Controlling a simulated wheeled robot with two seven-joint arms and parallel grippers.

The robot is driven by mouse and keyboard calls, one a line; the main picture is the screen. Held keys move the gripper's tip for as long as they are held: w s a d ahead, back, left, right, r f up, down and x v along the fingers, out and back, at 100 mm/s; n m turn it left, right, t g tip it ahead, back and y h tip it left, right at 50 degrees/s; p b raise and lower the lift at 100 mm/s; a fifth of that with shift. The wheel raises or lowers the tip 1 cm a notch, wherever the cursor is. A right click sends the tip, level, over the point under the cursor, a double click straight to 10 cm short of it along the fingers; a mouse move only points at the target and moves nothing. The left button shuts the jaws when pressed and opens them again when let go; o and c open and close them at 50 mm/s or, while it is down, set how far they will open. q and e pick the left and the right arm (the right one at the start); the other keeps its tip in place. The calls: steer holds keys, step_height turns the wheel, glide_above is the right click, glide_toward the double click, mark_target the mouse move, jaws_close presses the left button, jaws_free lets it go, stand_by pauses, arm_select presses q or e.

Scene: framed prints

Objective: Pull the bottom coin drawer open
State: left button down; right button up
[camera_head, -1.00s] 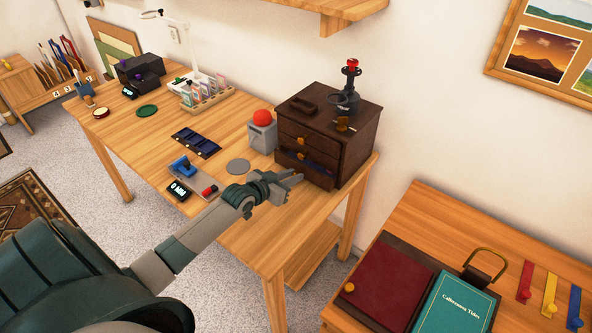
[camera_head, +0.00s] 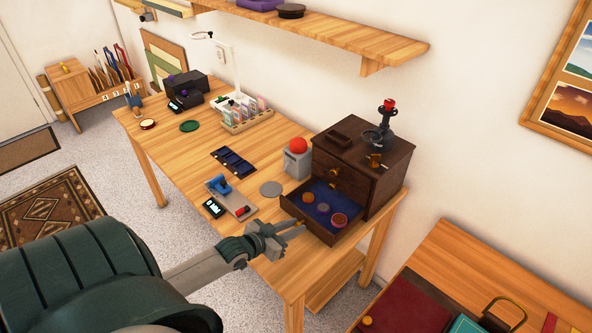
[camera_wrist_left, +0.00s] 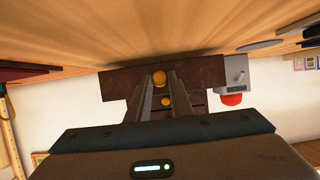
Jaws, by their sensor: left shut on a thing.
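The dark wooden coin cabinet (camera_head: 375,185) stands at the right end of the wooden table. Its bottom drawer (camera_head: 324,236) is pulled well out, showing a blue lining with several round coins (camera_head: 338,220) in it. My left gripper (camera_head: 296,228) is at the drawer's front and is shut on the bottom drawer's knob (camera_wrist_left: 159,78). In the left wrist view, which is upside down, the knob sits between the fingertips, in front of the drawer front (camera_wrist_left: 120,86). The fingers hide part of the front. My right gripper is out of view.
A grey box with a red dome (camera_head: 298,158) stands just left of the cabinet. A grey disc (camera_head: 271,189), a blue tray (camera_head: 233,161) and a small device with a blue handle (camera_head: 232,199) lie farther left. A shelf (camera_head: 330,32) hangs above.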

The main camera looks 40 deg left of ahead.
arm_select(q)
steer(key=c, duration=1.6)
jaws_free()
steer(key=shift+s, duration=0.15)
steer(key=shift+s+a+r, duration=0.1)
steer(key=shift+s+r, duration=0.1)
steer(key=shift+s, duration=0.3)
steer(key=shift+b+v, duration=1.6)
steer(key=shift+v, duration=6.4)
